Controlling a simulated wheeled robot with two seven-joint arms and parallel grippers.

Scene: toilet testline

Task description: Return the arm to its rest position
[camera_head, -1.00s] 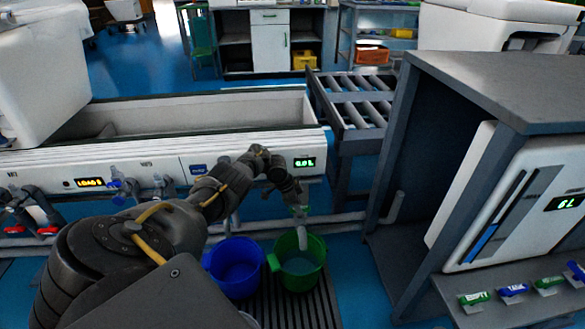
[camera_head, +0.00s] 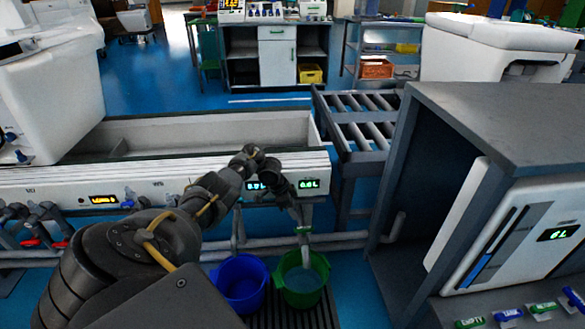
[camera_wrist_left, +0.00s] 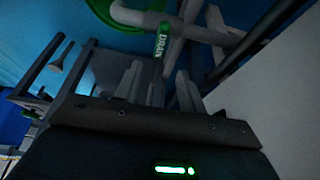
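My left arm reaches in from the lower left in the head view. Its gripper (camera_head: 296,210) hangs in front of the white trough panel, just below the right green display and above the green bucket (camera_head: 303,280). In the left wrist view my left gripper (camera_wrist_left: 158,78) has its two fingers apart with nothing clearly held between them. A green handle marked DRAIN (camera_wrist_left: 162,42) shows just beyond the fingertips, and I cannot tell if they touch it. My right gripper is not in view.
A blue bucket (camera_head: 239,282) stands beside the green one on a dark grate. The white trough panel (camera_head: 60,196) carries valves and pipes. A grey cabinet (camera_head: 500,125) stands close on the right, with a roller table (camera_head: 365,155) behind. Blue floor is open further back.

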